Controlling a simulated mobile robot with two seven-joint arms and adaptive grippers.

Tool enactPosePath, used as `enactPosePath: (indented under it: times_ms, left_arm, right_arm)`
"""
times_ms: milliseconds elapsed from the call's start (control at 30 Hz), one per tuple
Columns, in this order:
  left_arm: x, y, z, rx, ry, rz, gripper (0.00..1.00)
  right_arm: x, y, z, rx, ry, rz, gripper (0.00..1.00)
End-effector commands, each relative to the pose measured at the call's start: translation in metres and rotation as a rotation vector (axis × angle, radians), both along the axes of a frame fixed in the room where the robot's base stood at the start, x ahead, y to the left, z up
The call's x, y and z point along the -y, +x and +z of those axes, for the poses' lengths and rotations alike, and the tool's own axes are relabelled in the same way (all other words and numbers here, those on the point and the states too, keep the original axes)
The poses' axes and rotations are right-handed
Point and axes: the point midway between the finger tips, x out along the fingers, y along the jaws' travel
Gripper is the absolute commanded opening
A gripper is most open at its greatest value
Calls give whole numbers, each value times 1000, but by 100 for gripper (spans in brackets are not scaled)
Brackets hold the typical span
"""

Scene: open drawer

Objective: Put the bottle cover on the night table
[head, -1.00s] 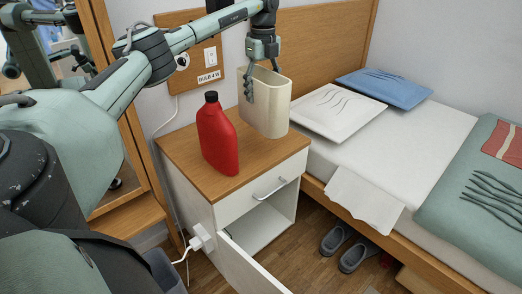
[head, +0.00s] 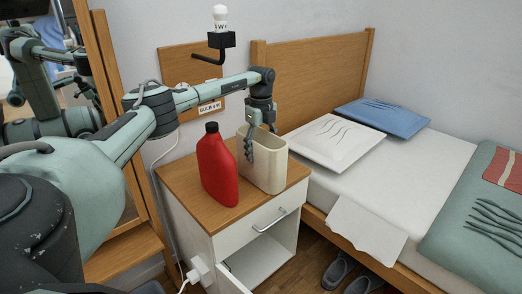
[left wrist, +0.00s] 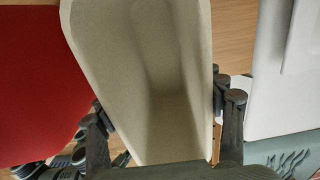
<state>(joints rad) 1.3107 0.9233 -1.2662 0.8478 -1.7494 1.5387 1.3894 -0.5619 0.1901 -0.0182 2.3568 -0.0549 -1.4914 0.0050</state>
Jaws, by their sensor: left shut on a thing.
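The bottle cover (head: 270,165) is a cream, open-topped, oblong container. It stands upright at the right part of the wooden top of the night table (head: 178,178); I cannot tell whether its base touches. My left gripper (head: 257,143) comes down from above and is shut on the cover, with a finger on each side. In the left wrist view I look into the empty cover (left wrist: 140,85). A red bottle (head: 216,170) with a black cap stands upright just left of the cover. My right gripper is out of view.
A bed (head: 400,170) with pillows stands close on the right. A wall lamp (head: 220,35) is above my forearm. Free tabletop shows around the bottle and at the left.

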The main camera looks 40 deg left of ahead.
Motion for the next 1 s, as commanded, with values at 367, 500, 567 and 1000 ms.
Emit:
enactPosePath:
  times_ms: [367,500,567,1000]
  left_arm:
    - [0,0,-2,0,0,-1,89]
    - [0,0,-2,0,0,-1,89]
    - [0,0,-2,0,0,-1,89]
    - [0,1,58,5,0,-1,89]
  right_arm:
    - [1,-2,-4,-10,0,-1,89]
    - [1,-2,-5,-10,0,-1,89]
    - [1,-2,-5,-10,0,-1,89]
    - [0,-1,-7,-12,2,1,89]
